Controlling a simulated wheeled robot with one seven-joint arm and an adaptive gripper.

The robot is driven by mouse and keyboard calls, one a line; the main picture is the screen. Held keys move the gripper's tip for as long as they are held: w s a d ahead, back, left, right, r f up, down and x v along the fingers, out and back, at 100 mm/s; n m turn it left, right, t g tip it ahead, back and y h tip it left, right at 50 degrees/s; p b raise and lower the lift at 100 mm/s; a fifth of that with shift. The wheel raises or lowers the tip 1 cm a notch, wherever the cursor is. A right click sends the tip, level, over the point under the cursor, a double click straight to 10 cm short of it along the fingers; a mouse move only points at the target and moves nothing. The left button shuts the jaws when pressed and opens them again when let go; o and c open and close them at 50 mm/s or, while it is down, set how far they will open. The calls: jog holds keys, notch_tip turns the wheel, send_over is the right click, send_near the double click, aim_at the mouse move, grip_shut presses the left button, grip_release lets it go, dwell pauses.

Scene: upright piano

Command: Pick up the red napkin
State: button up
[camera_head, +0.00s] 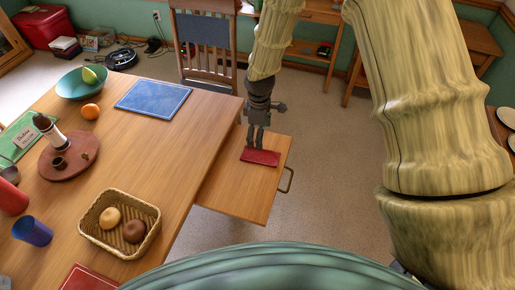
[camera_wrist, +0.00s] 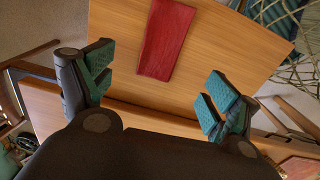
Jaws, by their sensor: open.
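The red napkin (camera_head: 261,157) lies flat on a light wooden pull-out surface (camera_head: 232,187) with a handle, beside the big table. In the wrist view the napkin (camera_wrist: 166,40) is a red strip on the wooden surface, just beyond the fingers and between them from side to side. My gripper (camera_head: 255,142) is over the napkin's back edge, pointing down. In the wrist view my gripper (camera_wrist: 156,92) is open, its teal-padded fingers wide apart with nothing between them. I cannot tell the exact height above the napkin.
The wooden table (camera_head: 170,135) on the left holds a wicker basket (camera_head: 100,238) with two rolls, a blue placemat (camera_head: 152,97), a teal bowl (camera_head: 75,86) and an orange (camera_head: 90,111). A chair (camera_head: 207,50) stands behind. Floor right of the surface is clear.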

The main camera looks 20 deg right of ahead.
aim_at(260, 154)
notch_tip(260, 154, down, 4)
jog(key=shift+a+f+p, duration=0.15)
jog(key=shift+p, duration=0.35)
jog(key=shift+s+d+f+p, duration=0.1)
jog(key=shift+f+p, duration=0.25)
jog(key=shift+f, duration=0.35)
jog(key=shift+s+d+f+p, duration=0.15)
jog(key=shift+f+p, duration=0.2)
jog(key=shift+f, duration=0.4)
jog(key=shift+s+d+f+p, duration=0.1)
jog(key=shift+f+p, duration=0.25)
jog(key=shift+f, duration=1.2)
jog(key=c, duration=0.8)
jog(key=shift+w+r, duration=0.1)
jog(key=shift+r, duration=0.05)
